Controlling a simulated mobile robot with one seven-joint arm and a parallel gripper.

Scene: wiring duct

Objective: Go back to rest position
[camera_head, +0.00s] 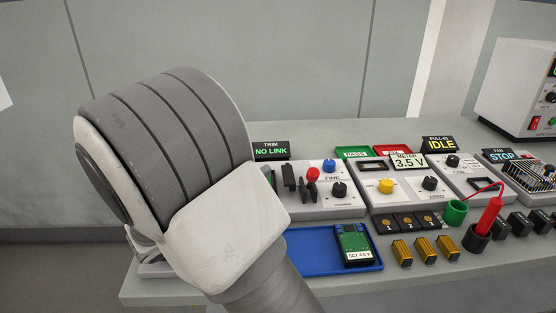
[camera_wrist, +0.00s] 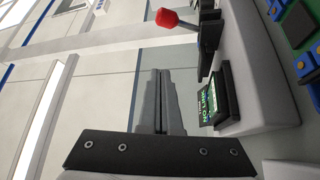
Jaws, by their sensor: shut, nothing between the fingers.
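My gripper (camera_wrist: 160,76) shows in the wrist view with its two dark fingers together and nothing between them. It is apart from the bench devices, beside the small NO LINK display (camera_wrist: 218,103). A lever with a red knob (camera_wrist: 168,17) shows past the fingertips. In the head view my large grey and white arm covers the left of the bench, and I cannot make out my gripper there. The TRIM display reading NO LINK (camera_head: 271,151) stands at the back, just right of my arm.
The grey bench (camera_head: 315,130) holds a red-knobbed lever (camera_head: 312,174), a blue tray (camera_head: 310,262) with a green circuit module (camera_head: 353,243), a 3.5 V meter (camera_head: 408,162), several gold parts (camera_head: 425,250) and a red probe (camera_head: 490,215) in a dark holder. Open space lies left of the bench.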

